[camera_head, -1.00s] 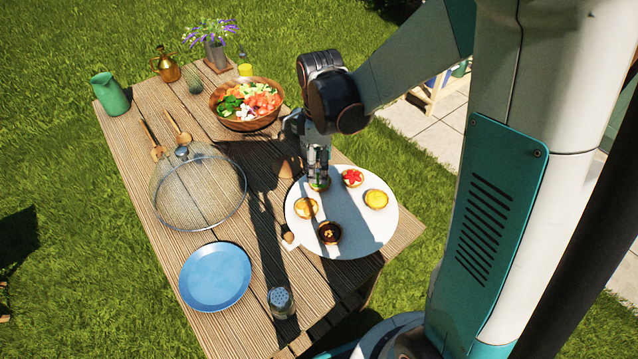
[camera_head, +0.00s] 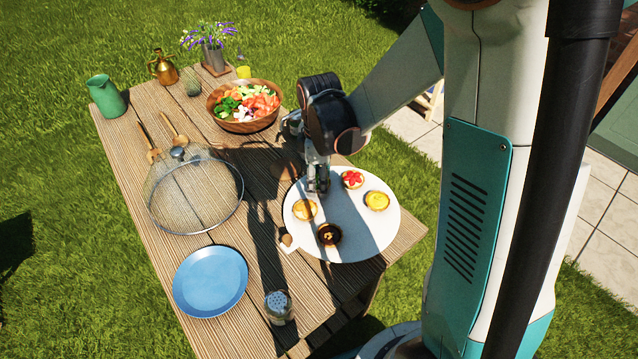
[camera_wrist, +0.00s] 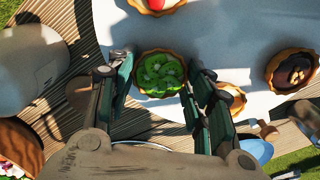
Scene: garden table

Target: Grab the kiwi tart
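The kiwi tart (camera_wrist: 161,74), a round brown crust with green filling, lies on the white round board (camera_head: 357,221). In the wrist view it sits between the two fingers of my gripper (camera_wrist: 160,82). The fingers are spread, one on each side of the tart and very close to its rim; I cannot tell whether they touch it. In the head view my gripper (camera_head: 318,188) is low over the back left part of the board and hides the kiwi tart.
On the board are a strawberry tart (camera_head: 352,179), a yellow tart (camera_head: 376,200), a pale orange tart (camera_head: 305,209) and a dark chocolate tart (camera_head: 329,234). A salad bowl (camera_head: 236,124), mesh cover (camera_head: 195,195), blue plate (camera_head: 210,281) and shaker (camera_head: 279,305) stand around it.

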